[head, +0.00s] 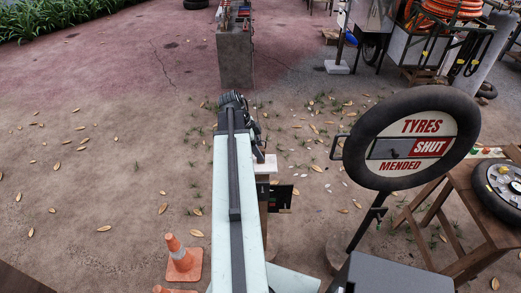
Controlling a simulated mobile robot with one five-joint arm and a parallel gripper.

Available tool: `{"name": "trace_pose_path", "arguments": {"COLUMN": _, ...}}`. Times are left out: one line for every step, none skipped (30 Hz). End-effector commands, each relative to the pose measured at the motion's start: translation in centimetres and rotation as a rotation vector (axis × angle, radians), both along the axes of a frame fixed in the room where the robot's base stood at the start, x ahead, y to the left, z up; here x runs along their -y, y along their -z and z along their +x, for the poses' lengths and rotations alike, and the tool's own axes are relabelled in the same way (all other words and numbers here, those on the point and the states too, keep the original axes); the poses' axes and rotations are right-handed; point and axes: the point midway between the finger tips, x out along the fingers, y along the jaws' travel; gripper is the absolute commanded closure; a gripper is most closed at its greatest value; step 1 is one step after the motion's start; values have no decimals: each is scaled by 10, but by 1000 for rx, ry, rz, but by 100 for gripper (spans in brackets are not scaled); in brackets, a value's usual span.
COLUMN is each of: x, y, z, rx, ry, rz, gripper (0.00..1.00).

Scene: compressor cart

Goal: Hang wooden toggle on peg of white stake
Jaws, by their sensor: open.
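My pale arm reaches forward from the bottom middle, and my black gripper (234,99) is at its far end, over the brown ground. It is open; the fingers are small and dark, and I see nothing held between them. I cannot make out a wooden toggle. I cannot clearly pick out a white stake or its peg either. A post with a white top (266,164) stands just right of my arm, partly hidden by it, with a dark box on its side; I cannot tell whether it is the stake.
A round tyre sign (411,147) reading "TYRES SHUT MENDED" stands at right, beside a wooden table (456,212) with a wheel. An orange cone (180,257) stands left of my arm. A concrete block (235,60) is ahead. Leaf-strewn ground at left is clear.

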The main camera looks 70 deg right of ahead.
Motion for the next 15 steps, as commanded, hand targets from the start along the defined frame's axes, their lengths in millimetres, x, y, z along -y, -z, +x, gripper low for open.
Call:
{"name": "trace_pose_path", "arguments": {"x": -1, "y": -17, "z": 4, "rx": 0, "ry": -1, "rz": 0, "gripper": 51}}
{"name": "trace_pose_path", "arguments": {"x": -3, "y": -22, "z": 6, "rx": 0, "ry": -1, "rz": 0, "gripper": 51}}
{"name": "trace_pose_path", "arguments": {"x": -4, "y": -30, "z": 10, "rx": 0, "ry": -1, "rz": 0, "gripper": 51}}
{"name": "trace_pose_path", "arguments": {"x": -5, "y": -35, "z": 12, "rx": 0, "ry": -1, "rz": -1, "gripper": 51}}
{"name": "trace_pose_path", "arguments": {"x": -7, "y": -41, "z": 15, "rx": 0, "ry": -1, "rz": -1, "gripper": 51}}
{"name": "trace_pose_path", "arguments": {"x": -8, "y": -47, "z": 18, "rx": 0, "ry": -1, "rz": -1, "gripper": 51}}
{"name": "trace_pose_path", "arguments": {"x": -8, "y": -51, "z": 20, "rx": 0, "ry": -1, "rz": -1, "gripper": 51}}
{"name": "trace_pose_path", "arguments": {"x": -9, "y": -53, "z": 21, "rx": 0, "ry": -1, "rz": -1, "gripper": 51}}
{"name": "trace_pose_path", "arguments": {"x": -10, "y": -56, "z": 23, "rx": 0, "ry": -1, "rz": -1, "gripper": 51}}
{"name": "trace_pose_path", "arguments": {"x": -10, "y": -57, "z": 24, "rx": 0, "ry": 0, "rz": -1, "gripper": 51}}
{"name": "trace_pose_path", "arguments": {"x": -10, "y": -57, "z": 24, "rx": 0, "ry": 0, "rz": -1, "gripper": 51}}
{"name": "trace_pose_path", "arguments": {"x": -10, "y": -56, "z": 25, "rx": 0, "ry": 0, "rz": -1, "gripper": 51}}
{"name": "trace_pose_path", "arguments": {"x": -11, "y": -56, "z": 25, "rx": 0, "ry": 0, "rz": -1, "gripper": 51}}
{"name": "trace_pose_path", "arguments": {"x": -11, "y": -55, "z": 25, "rx": 0, "ry": 0, "rz": -1, "gripper": 51}}
{"name": "trace_pose_path", "arguments": {"x": -11, "y": -54, "z": 25, "rx": 0, "ry": 0, "rz": -1, "gripper": 51}}
